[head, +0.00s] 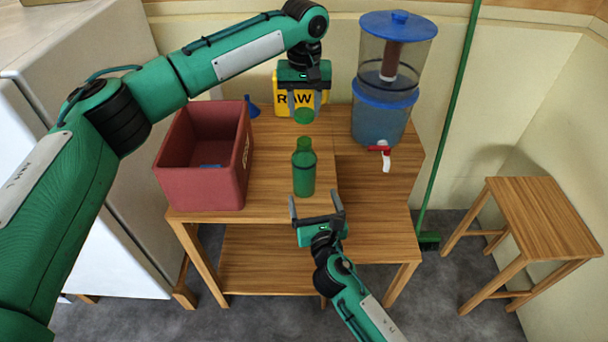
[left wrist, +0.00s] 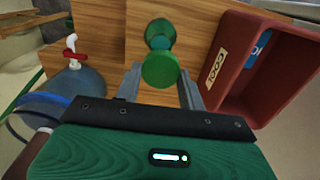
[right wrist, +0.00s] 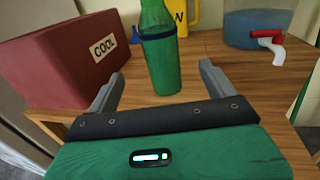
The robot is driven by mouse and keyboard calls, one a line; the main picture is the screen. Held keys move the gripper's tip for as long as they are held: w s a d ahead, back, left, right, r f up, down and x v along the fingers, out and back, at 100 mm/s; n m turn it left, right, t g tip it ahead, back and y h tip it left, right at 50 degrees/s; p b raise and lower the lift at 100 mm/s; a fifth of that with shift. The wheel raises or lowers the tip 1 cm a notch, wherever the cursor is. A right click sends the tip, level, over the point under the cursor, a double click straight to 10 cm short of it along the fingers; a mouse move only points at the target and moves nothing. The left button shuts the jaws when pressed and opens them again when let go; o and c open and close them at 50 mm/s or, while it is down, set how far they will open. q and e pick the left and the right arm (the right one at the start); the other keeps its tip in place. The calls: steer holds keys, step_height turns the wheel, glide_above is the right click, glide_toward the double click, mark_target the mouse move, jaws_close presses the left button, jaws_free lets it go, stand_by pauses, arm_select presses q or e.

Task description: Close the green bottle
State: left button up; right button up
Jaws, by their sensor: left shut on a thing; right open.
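The green bottle (head: 304,174) stands upright on the wooden table, near its front edge. It also shows in the right wrist view (right wrist: 162,65), ahead of the open fingers. The green cap (head: 304,116) is in my left gripper (head: 304,100), above and apart from the bottle neck. In the left wrist view the cap (left wrist: 160,68) sits between the fingertips, with the bottle (left wrist: 159,32) beyond it. My right gripper (head: 317,207) is open and empty, in front of the bottle with a finger to each side.
A red crate (head: 200,187) stands left of the bottle. A yellow container (head: 284,102) is behind it, with a blue funnel (head: 252,108) beside. A blue water dispenser (head: 381,118) with a red-and-white tap (head: 384,154) stands at the back right. A stool (head: 545,220) is farther right.

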steer(key=shift+w, duration=0.1)
steer(key=w, duration=0.4)
steer(key=w+a, duration=0.1)
steer(key=w, duration=0.2)
steer(key=w+a, duration=0.1)
steer(key=w, duration=0.3)
steer(key=shift+w+a, duration=0.15)
steer(key=shift+w, duration=0.15)
arm_select(q)
steer(key=shift+f, duration=0.1)
arm_select(e)
steer(key=c, duration=1.5)
arm_select(q)
glide_above(304, 139)
steer(key=shift+s+f, duration=0.1)
steer(key=shift+f, duration=2.3)
arm_select(e)
steer(key=shift+o, duration=0.2)
